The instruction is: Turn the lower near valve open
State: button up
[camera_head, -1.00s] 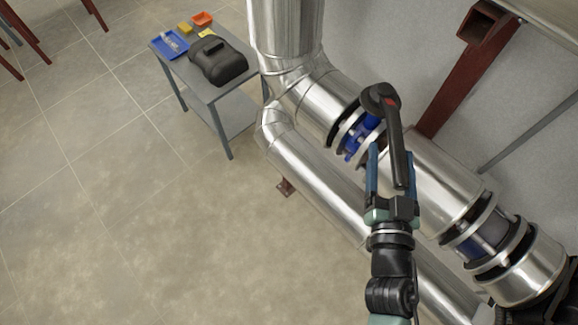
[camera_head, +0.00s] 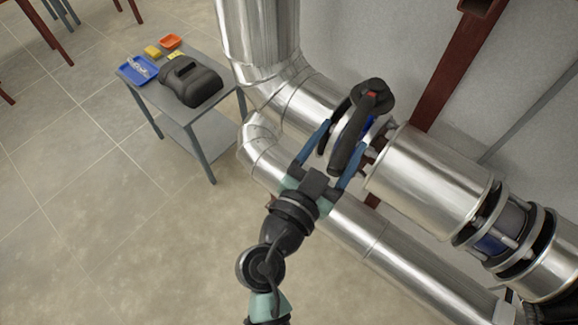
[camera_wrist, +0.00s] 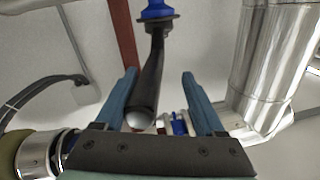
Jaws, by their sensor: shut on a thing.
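The valve has a long black lever handle (camera_head: 351,135) with a red mark by its round hub (camera_head: 373,97). Its blue body (camera_head: 368,122) sits between dark flanges on a silver pipe and is mostly hidden by the handle. My gripper (camera_head: 350,136) has its blue fingers on either side of the handle and is shut on it. In the wrist view, the handle (camera_wrist: 151,80) runs down between the fingers (camera_wrist: 159,75), nearer the left one, with a visible gap to the right one. The blue valve part (camera_wrist: 157,10) shows at the top.
A second blue-bodied valve or fitting (camera_head: 491,243) sits lower right on the same pipe. A parallel silver pipe (camera_head: 400,262) runs below my gripper. A red-brown post (camera_head: 455,75) stands behind. A grey table (camera_head: 205,112) with a black mask stands left.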

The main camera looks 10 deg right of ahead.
jog(key=s+a+m+g+h+b, duration=0.1)
jog(key=s+a+g+b, duration=0.1)
jog(key=a, duration=0.7)
jog(key=shift+s+m+h+b, duration=0.3)
jog(key=shift+s+b, duration=0.2)
jog(key=shift+s, duration=0.2)
